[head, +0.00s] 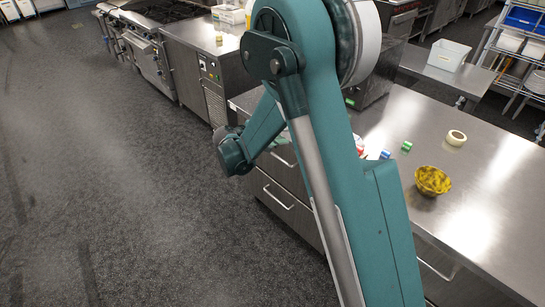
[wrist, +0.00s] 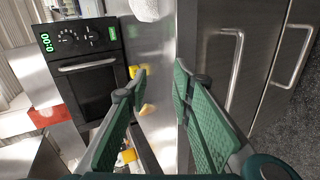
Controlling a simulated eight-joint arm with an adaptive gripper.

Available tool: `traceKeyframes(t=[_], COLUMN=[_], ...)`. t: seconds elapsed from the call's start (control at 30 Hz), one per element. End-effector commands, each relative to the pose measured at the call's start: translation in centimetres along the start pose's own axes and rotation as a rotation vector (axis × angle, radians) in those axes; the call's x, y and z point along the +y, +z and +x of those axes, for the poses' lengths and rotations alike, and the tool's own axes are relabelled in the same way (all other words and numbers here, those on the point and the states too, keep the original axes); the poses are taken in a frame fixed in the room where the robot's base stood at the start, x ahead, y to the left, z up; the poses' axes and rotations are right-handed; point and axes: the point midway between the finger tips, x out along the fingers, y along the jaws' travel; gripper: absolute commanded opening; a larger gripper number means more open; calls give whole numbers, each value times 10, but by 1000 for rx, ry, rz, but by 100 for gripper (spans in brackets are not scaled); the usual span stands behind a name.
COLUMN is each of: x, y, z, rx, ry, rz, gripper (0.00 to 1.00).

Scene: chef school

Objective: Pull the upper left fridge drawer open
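The fridge drawers are steel fronts below the counter. In the head view the upper left drawer's handle (head: 284,160) shows partly behind my arm, with a lower drawer handle (head: 278,197) beneath it. In the wrist view, which is turned sideways, the upper drawer's bar handle (wrist: 238,70) is right of my gripper (wrist: 160,72), and the lower drawer's handle (wrist: 294,55) is farther right. My gripper's two green fingers are apart, with nothing held between them. The near finger overlaps the drawer front but appears apart from the handle. In the head view my arm hides the fingertips.
On the steel counter (head: 480,205) stand a yellow patterned bowl (head: 432,181), a tape roll (head: 456,138) and small green and blue items. A black oven (wrist: 90,85) with a green display shows in the wrist view. The dark floor (head: 110,190) left of the drawers is clear.

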Motion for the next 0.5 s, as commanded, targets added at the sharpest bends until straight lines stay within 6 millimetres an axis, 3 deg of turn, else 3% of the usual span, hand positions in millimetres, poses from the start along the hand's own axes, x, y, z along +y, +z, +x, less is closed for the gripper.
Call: traceKeyframes(t=[0.03, 0.5], x=[-14, -107], y=[-6, -44], z=[3, 10], rx=[2, 11], ry=[14, 147], rz=[-7, -61], gripper=[24, 24])
